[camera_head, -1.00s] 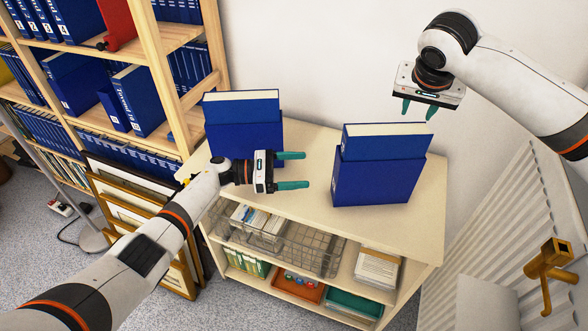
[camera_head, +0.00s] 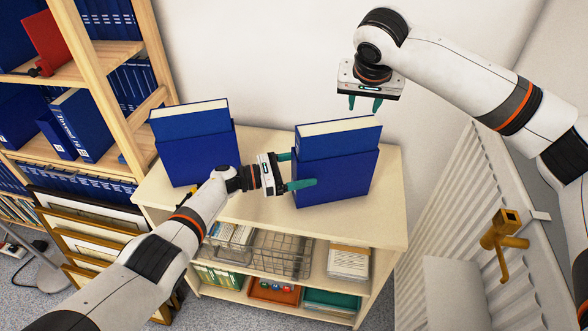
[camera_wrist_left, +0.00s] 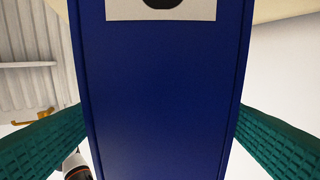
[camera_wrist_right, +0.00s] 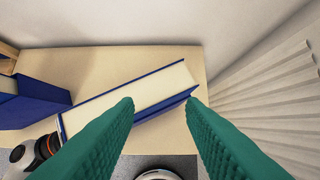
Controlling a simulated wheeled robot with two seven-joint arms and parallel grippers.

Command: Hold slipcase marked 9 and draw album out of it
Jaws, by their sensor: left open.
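The right blue slipcase (camera_head: 335,182) stands upright on the cabinet top, with a blue album (camera_head: 342,144) rising out of its top, cream page edges upward. My left gripper (camera_head: 300,170) is open, its fingers on either side of the slipcase's left end. In the left wrist view the slipcase's blue face (camera_wrist_left: 160,105) fills the space between the fingers; its white label is cut off at the top, so the mark cannot be read. My right gripper (camera_head: 364,108) is open and empty above the album; the album's page edges (camera_wrist_right: 145,92) show beyond its fingers in the right wrist view.
A second blue slipcase (camera_head: 200,160) with its album (camera_head: 190,121) stands at the left of the cabinet top (camera_head: 260,222). A wooden bookshelf (camera_head: 100,75) is at the left. A white radiator (camera_head: 440,190) is at the right. The wall is close behind.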

